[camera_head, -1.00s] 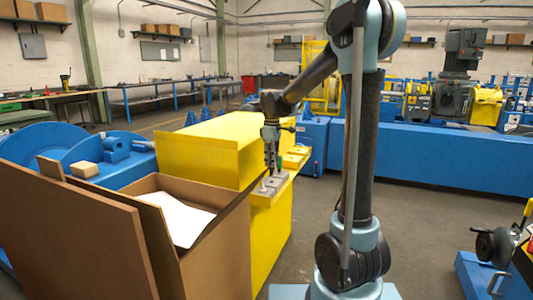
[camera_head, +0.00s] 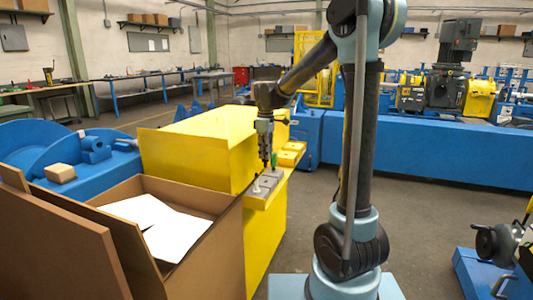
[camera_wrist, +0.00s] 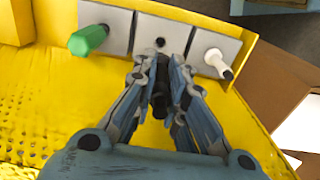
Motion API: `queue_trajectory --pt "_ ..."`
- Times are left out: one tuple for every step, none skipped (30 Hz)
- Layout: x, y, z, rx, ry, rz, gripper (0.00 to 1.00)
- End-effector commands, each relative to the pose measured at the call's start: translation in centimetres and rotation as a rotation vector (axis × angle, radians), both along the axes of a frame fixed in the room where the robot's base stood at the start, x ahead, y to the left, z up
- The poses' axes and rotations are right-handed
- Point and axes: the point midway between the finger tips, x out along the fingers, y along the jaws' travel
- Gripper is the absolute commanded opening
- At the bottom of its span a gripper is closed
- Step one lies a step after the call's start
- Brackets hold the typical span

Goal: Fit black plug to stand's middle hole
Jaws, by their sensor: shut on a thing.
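The stand (camera_wrist: 127,30) is a row of grey plates on a yellow ledge, and it also shows in the head view (camera_head: 267,181). In the wrist view, its left plate bears a green plug (camera_wrist: 88,39), and its right plate bears a white plug (camera_wrist: 217,62). The middle plate has an empty dark hole (camera_wrist: 160,42). My gripper (camera_wrist: 161,103) is shut on the black plug (camera_wrist: 159,99), whose ends are partly hidden by the fingers. The plug appears just on the near side of the middle plate. In the head view, my gripper (camera_head: 265,158) is above the stand.
A tall yellow block (camera_head: 195,155) stands right beside the ledge. An open cardboard box (camera_head: 205,196) with white sheets is in front of it. A long blue machine (camera_head: 430,150) runs behind. Grey floor is clear to the right of the ledge.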

Motion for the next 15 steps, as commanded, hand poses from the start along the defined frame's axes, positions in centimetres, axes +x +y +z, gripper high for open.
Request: queue_trajectory --pt "0.0 0.0 -0.3 0.000 0.000 0.000 0.00" --pt "0.1 0.0 -0.5 0.000 0.000 -0.001 0.00" --pt "0.1 0.0 -0.8 0.000 0.000 -0.001 0.00" --pt "0.1 -0.1 -1.1 0.000 0.000 -0.001 0.00" --pt "0.1 -0.1 -1.3 0.000 0.000 -0.002 0.00" --pt "0.1 -0.1 -1.7 0.000 0.000 -0.002 0.00" --pt "0.1 -0.2 -1.9 0.000 0.000 -0.003 0.00" --pt "0.1 -0.2 -2.1 0.000 0.000 -0.003 0.00" --pt "0.1 -0.2 -2.5 0.000 0.000 -0.004 0.00" --pt "0.1 -0.3 -2.7 0.000 0.000 -0.004 0.00" --pt "0.1 -0.3 -2.9 0.000 0.000 -0.005 0.00" --pt "0.1 -0.3 -3.2 0.000 0.000 -0.005 0.00" --pt "0.2 -0.4 -3.5 0.000 0.000 -0.005 0.00" --pt "0.2 -0.4 -3.7 0.000 0.000 -0.006 0.00" --pt "0.2 -0.4 -4.0 0.000 0.000 -0.006 0.00"
